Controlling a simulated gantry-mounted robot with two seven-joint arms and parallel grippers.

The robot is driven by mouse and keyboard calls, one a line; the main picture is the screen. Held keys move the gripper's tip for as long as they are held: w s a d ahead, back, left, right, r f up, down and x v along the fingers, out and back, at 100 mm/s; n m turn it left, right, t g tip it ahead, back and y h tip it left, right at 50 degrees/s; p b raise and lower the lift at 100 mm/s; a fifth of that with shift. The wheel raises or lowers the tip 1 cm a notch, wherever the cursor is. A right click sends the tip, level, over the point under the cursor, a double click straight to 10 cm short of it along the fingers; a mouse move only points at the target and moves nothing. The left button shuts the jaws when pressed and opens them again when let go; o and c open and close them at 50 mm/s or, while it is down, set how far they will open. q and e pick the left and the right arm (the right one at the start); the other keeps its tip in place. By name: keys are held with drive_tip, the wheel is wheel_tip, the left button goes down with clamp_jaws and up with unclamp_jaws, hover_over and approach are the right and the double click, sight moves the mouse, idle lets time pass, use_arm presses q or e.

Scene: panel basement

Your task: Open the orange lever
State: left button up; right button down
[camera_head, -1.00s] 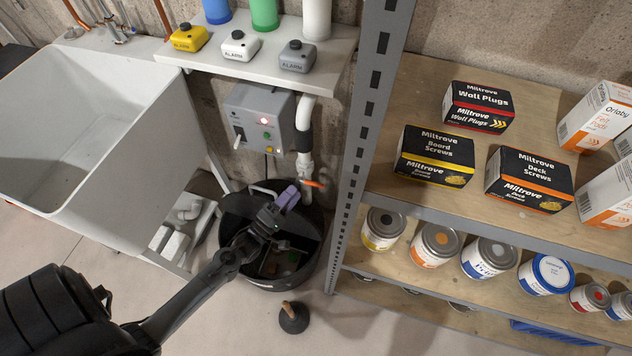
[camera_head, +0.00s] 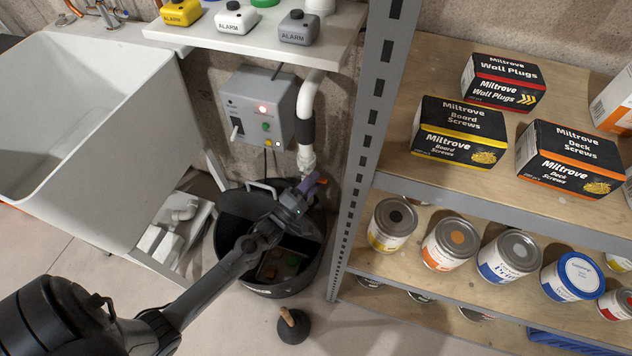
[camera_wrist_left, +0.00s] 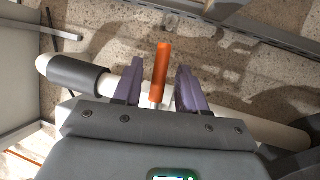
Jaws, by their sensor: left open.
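The orange lever (camera_wrist_left: 161,66) shows in the left wrist view, standing out from a white pipe (camera_wrist_left: 205,117). My left gripper (camera_wrist_left: 158,84) is open, with one purple finger on each side of the lever and visible gaps to both. In the head view my left gripper (camera_head: 307,188) is at the valve on the lower part of the white pipe (camera_head: 307,105), above the black bucket. My right gripper is not in view.
A black bucket (camera_head: 228,250) stands under the pipe. A grey control box (camera_head: 257,105) hangs on the wall to the left. A grey shelf post (camera_head: 365,150) rises close on the right. A white sink (camera_head: 110,110) stands at left, and a plunger (camera_head: 292,325) is on the floor.

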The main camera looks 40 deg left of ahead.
use_arm(q)
drive_tip(key=shift+x, duration=0.85)
clamp_jaws()
